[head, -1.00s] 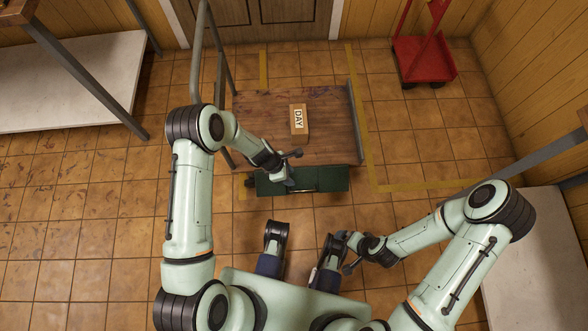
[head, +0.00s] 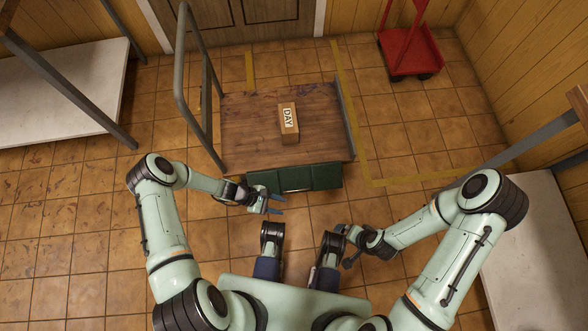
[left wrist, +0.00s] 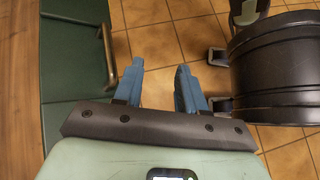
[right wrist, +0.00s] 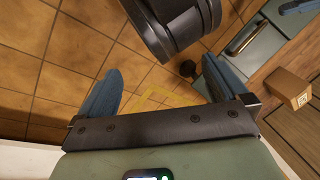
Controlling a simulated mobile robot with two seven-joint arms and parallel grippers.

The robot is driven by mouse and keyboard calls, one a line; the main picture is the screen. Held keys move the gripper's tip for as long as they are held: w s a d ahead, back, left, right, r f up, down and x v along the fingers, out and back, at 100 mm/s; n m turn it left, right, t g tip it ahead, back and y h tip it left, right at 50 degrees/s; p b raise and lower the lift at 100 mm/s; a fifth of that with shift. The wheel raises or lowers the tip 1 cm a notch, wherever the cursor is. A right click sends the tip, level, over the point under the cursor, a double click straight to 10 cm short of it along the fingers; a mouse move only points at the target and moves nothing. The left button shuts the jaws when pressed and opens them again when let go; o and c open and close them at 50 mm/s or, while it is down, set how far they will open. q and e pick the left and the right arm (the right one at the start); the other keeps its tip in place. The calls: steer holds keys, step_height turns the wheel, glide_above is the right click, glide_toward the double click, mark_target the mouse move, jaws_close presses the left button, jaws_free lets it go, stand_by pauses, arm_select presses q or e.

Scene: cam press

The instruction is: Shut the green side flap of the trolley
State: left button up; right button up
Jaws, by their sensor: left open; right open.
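The trolley (head: 245,125) has a wooden deck, a tall grey rail at its left and a low grey end wall at its right. The green side flap (head: 325,175) runs along its near edge, its handled face visible from above; its exact tilt is hard to tell. In the left wrist view the flap (left wrist: 75,78) lies left of my fingers, with its brass handle (left wrist: 108,58). My left gripper (head: 275,204) is open and empty, just on the near side of the flap, apart from the handle. My right gripper (head: 345,246) is open and empty near my base.
A cardboard box (head: 289,125) marked DAY lies on the deck. A red hand truck (head: 408,55) stands at the back right. Tiled floor right of the trolley is clear.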

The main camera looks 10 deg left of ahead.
mark_target(293, 191)
arm_select(q)
steer(key=a+f+m+t+h+b, duration=0.1)
steer(key=a+f+m+t+h, duration=0.1)
steer(key=a+t, duration=0.45)
steer(key=shift+t, duration=0.65)
steer(key=b+x, duration=0.3)
steer(key=x, duration=1)
steer(key=shift+w+d, duration=0.2)
steer(key=shift+d, duration=0.15)
steer(key=shift+w+d, duration=0.25)
steer(key=shift+d, duration=0.1)
arm_select(e)
step_height(293, 191, down, 6)
steer(key=w+d, duration=0.1)
steer(key=d, duration=0.1)
steer(key=shift+d+m+h, duration=0.3)
steer(key=shift+d, duration=0.05)
arm_select(q)
jaws_close()
arm_select(e)
steer(key=shift+r, duration=0.1)
